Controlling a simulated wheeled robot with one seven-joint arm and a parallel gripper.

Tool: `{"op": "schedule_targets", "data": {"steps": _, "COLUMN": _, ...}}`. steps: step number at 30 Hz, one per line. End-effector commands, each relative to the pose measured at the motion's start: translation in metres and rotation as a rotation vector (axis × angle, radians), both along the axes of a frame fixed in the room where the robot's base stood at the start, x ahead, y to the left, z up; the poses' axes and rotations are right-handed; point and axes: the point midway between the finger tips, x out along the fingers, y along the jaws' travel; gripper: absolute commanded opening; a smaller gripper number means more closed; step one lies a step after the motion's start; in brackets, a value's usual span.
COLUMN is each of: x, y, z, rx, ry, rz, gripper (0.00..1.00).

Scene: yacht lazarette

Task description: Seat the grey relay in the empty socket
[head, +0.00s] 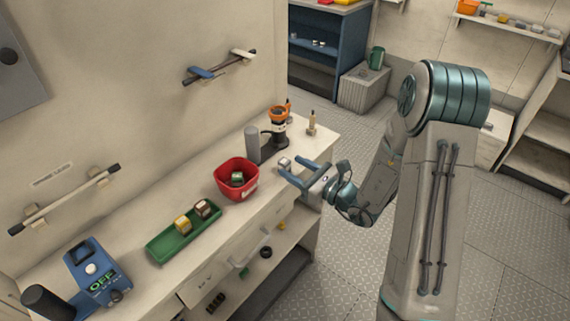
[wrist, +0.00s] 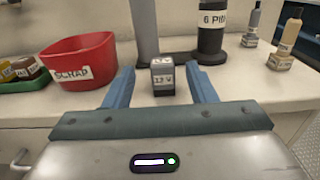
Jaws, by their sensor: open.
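A small grey relay (wrist: 162,77) with a white 12 V label stands upright on the bench in the wrist view. It also shows in the head view (head: 284,163), near the bench's front edge. My gripper (wrist: 159,70) is open, with one blue finger on each side of the relay and a gap to each. In the head view my gripper (head: 287,167) reaches in low over the bench edge from the right. I cannot make out the empty socket in either view.
A red scrap bin (head: 236,184) stands left of the relay and holds a block. A green tray (head: 183,237) with two blocks lies further left, then a blue OFF device (head: 96,272). A grey post (head: 252,144) and an orange-topped black stand (head: 278,128) are behind.

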Motion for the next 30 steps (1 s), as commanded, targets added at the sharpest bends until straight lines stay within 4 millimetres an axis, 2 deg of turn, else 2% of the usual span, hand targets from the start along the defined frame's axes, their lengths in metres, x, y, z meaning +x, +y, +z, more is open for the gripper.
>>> {"op": "schedule_targets", "data": {"steps": 6, "x": 0.019, "y": 0.021, "z": 0.002, "rx": 0.001, "ry": -0.001, "rz": 0.001, "gripper": 0.51}}
{"op": "schedule_targets", "data": {"steps": 14, "x": 0.020, "y": 0.023, "z": 0.001, "rx": 0.000, "ry": 0.000, "rz": 0.000, "gripper": 0.51}}
{"op": "schedule_targets", "data": {"steps": 19, "x": 0.020, "y": 0.023, "z": 0.001, "rx": 0.000, "ry": 0.000, "rz": 0.000, "gripper": 0.06}}
{"op": "schedule_targets", "data": {"steps": 20, "x": 0.020, "y": 0.023, "z": 0.001, "rx": 0.000, "ry": 0.000, "rz": 0.000, "gripper": 0.03}}
{"op": "schedule_targets", "data": {"steps": 22, "x": 0.020, "y": 0.023, "z": 0.001, "rx": 0.001, "ry": -0.001, "rz": 0.000, "gripper": 0.03}}
{"op": "schedule_targets", "data": {"steps": 23, "x": 0.020, "y": 0.023, "z": 0.001, "rx": 0.001, "ry": -0.001, "rz": 0.000, "gripper": 0.00}}
{"op": "schedule_targets", "data": {"steps": 30, "x": 0.020, "y": 0.023, "z": 0.003, "rx": 0.000, "ry": -0.001, "rz": 0.000, "gripper": 0.00}}
